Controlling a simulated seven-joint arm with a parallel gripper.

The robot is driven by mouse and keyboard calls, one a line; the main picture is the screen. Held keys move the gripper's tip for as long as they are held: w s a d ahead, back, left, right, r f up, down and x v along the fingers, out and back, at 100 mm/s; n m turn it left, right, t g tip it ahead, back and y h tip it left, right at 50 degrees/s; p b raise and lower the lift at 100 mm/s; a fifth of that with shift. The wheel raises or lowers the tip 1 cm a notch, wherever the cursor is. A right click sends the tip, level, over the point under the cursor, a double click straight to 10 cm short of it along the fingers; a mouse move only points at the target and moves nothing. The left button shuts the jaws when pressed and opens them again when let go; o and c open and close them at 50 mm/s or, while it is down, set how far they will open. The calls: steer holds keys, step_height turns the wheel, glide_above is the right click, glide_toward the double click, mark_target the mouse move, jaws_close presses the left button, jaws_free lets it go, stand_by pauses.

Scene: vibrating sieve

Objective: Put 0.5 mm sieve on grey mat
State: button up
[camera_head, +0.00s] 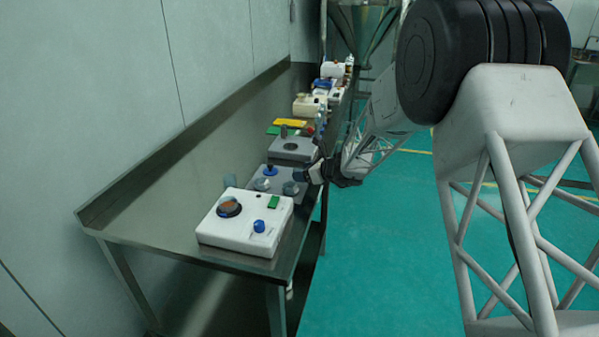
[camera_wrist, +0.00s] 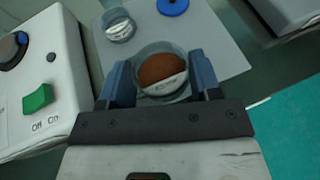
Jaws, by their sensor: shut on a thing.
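My gripper (camera_wrist: 161,82) is shut on a round clear-walled sieve (camera_wrist: 163,92) with brown material inside and a pale label too small to read. In the head view my gripper (camera_head: 306,176) is at the right edge of the grey mat (camera_head: 254,197), with the held sieve (camera_head: 290,188) at its tip. The wrist view shows the held sieve over the near part of the grey mat (camera_wrist: 218,50); whether it touches the mat I cannot tell. A second clear sieve (camera_wrist: 119,27) stands on the mat, its label unreadable. A blue disc (camera_wrist: 173,5) is beyond it.
A white machine (camera_head: 240,238) with a green button and blue knob stands left of the mat in the wrist view. A grey device (camera_head: 293,149) is on the other side. Yellow and green pieces (camera_head: 289,123) and several bottles lie farther along the steel bench (camera_head: 160,197).

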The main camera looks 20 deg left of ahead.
steer(key=w+a, duration=0.1)
steer(key=w, duration=0.1)
steer(key=w+a, duration=0.1)
steer(key=w, duration=0.1)
steer(key=w+a, duration=0.1)
steer(key=w, duration=0.1)
steer(key=shift+w+a+f, duration=0.1)
steer(key=shift+w+f, duration=0.2)
steer(key=shift+f, duration=0.05)
steer(key=shift+f, duration=0.1)
steer(key=shift+f, duration=1.65)
steer(key=shift+f, duration=0.15)
steer(key=o, duration=0.9)
